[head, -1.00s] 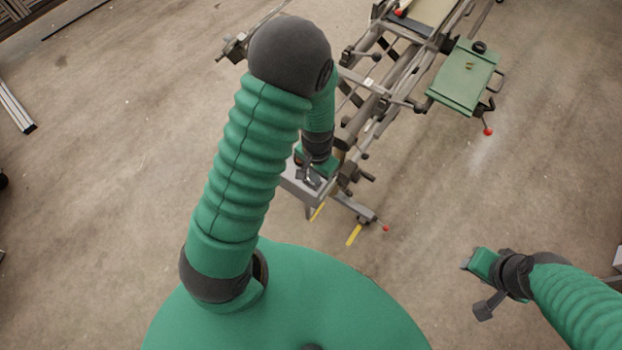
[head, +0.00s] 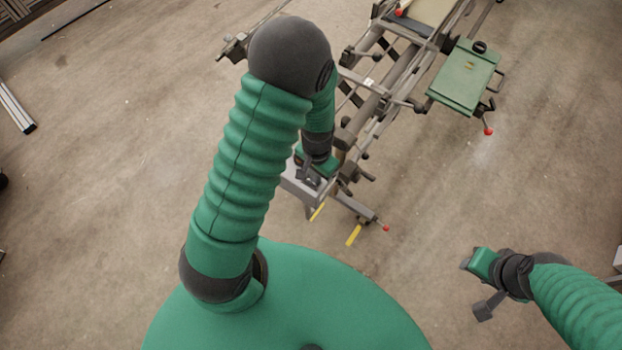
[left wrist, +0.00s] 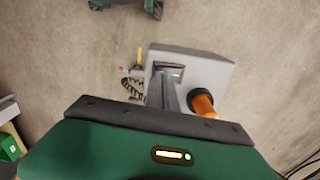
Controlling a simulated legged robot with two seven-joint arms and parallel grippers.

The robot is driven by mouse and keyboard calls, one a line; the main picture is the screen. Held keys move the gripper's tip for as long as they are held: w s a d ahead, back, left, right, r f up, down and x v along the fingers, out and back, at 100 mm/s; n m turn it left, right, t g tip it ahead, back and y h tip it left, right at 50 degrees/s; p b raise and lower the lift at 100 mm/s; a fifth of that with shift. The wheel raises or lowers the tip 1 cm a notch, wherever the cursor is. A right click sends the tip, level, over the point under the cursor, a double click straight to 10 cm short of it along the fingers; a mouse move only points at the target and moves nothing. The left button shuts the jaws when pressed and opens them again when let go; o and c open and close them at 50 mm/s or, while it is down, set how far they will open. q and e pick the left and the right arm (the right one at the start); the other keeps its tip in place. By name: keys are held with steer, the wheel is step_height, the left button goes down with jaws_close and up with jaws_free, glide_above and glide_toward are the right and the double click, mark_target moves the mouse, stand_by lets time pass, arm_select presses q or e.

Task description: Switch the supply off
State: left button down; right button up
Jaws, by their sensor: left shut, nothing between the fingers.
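The supply looks to be a light grey box, whose top shows in the left wrist view (left wrist: 215,72) and partly in the head view (head: 293,184). A dark recessed switch (left wrist: 172,68) sits on its top, and an orange cylindrical part (left wrist: 204,104) stands beside it. My left gripper (left wrist: 163,85) is shut and empty, its fingers pointing at the box top right by the switch. Whether they touch it I cannot tell; the fingers hide part of it. In the head view my left gripper (head: 311,179) is over the box. My right gripper (head: 467,264) hangs over bare floor.
A long metal frame with rods and levers (head: 375,100) runs from the box to the upper right. A green side tray (head: 464,76) juts from it. Yellow-ended parts (head: 354,235) and a red knob (head: 386,227) stick out near the box. Floor to the right is clear.

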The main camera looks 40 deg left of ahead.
arm_select(q)
steer(key=shift+f+b, duration=0.6)
steer(key=shift+f, duration=0.3)
steer(key=shift+r, duration=0.15)
step_height(320, 180, up, 7)
steer(key=p, duration=0.6)
steer(key=shift+p, duration=0.35)
